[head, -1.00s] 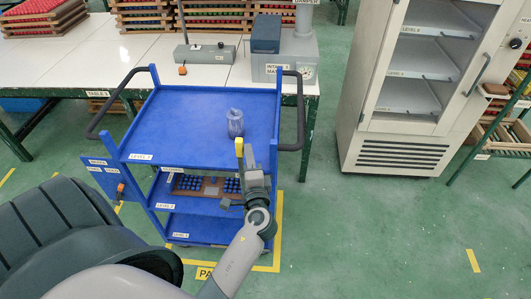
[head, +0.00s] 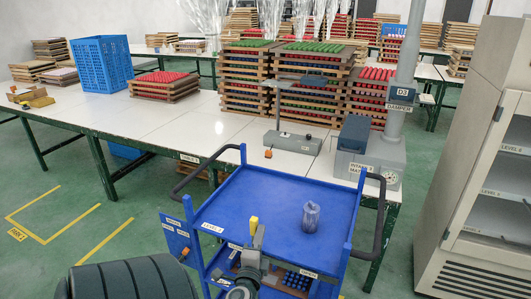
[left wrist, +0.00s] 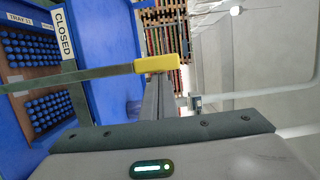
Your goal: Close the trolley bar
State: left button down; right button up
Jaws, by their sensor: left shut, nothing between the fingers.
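The blue trolley (head: 262,193) stands in front of the white table. Its bar (left wrist: 85,76) is a thin grey-green strip with a yellow grip (left wrist: 157,63), and it stands upright in front of the shelves, grip at the top. The yellow grip also shows in the head view (head: 254,226). My left gripper (left wrist: 166,98) is shut and empty, with its fingers right beside the yellow grip; whether they touch I cannot tell. A CLOSED label (left wrist: 63,32) is on the trolley's edge, apart from the bar. My right gripper is not in view.
A purplish jar (head: 311,217) stands on the trolley's top. A tray of blue pieces (left wrist: 35,85) lies on a lower shelf. Behind are the white table (head: 145,125), a grey intake machine (head: 370,160) and stacked trays. A cabinet (head: 475,210) stands at the right. The floor at left is clear.

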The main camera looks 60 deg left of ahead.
pick_arm(q)
jog(key=shift+s+a+r, duration=0.1)
jog(key=shift+a, duration=0.2)
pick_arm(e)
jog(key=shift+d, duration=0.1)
